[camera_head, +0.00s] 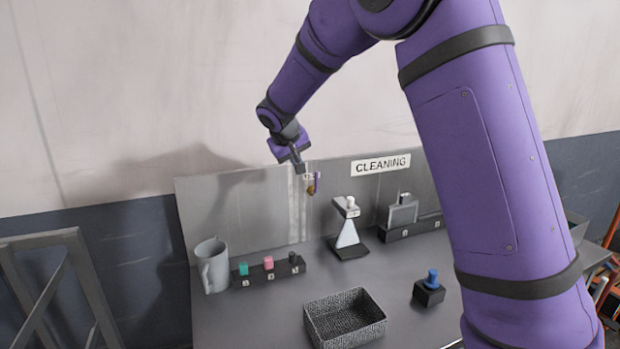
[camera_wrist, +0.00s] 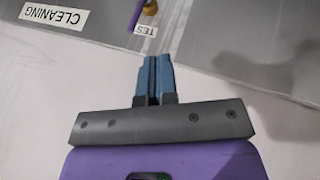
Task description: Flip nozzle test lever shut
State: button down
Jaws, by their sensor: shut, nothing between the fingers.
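The nozzle test lever (camera_head: 317,179) is a small purple handle on the grey back panel, beside a small brass-coloured fitting (camera_head: 311,189). The handle looks roughly upright there. In the wrist view the purple lever (camera_wrist: 136,14) shows at the top edge, partly cut off, next to a label reading "TES" (camera_wrist: 145,30). My gripper (camera_head: 300,170) is just left of and slightly above the lever in the head view. In the wrist view my gripper's blue fingers (camera_wrist: 155,62) are together and empty, apart from the lever.
A "CLEANING" sign (camera_head: 381,164) is on the panel to the right. Below stand a grey mug (camera_head: 212,268), a rack of coloured pegs (camera_head: 268,270), a nozzle-topped flask (camera_head: 347,232), a mesh basket (camera_head: 345,318) and a blue knob on a black block (camera_head: 430,291).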

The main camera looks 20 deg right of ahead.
aim_at(316, 183)
jog(key=shift+w+a+f, duration=0.25)
jog(key=shift+w+f, duration=0.1)
jog(key=shift+w, duration=0.2)
jog(key=shift+f, duration=0.1)
jog(key=w+d+f, duration=0.5)
jog(key=d+f, duration=0.2)
jog(key=shift+w+d+f, duration=0.3)
jog(key=shift+d+f, duration=0.05)
jog(key=shift+f, duration=0.05)
jog(key=shift+d, duration=0.1)
dwell(0.3)
jog(key=shift+d+r, duration=0.1)
